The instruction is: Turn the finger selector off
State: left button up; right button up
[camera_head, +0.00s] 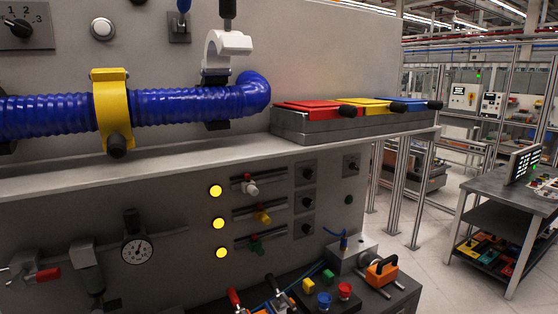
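A dark selector plate (27,25) with a black knob sits at the top left of the grey panel. The numbers 1 and 2 show above the knob, and the picture edge cuts off the plate. Several smaller black knobs on dark plates, such as a lower knob (308,202), sit on the lower panel. No label shows which of these is the finger selector. Neither of my grippers is in view.
Red, yellow and blue lids cover a grey box (350,125). Three yellow lamps (218,223) are lit. A gauge (138,252) sits lower left.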

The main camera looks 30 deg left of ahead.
aim_at(352, 166)
jog(key=u, duration=0.3)
jog(key=i, duration=0.4)
jog(key=z, duration=0.9)
jog(key=i, duration=1.4)
jog(key=u, duration=1.65)
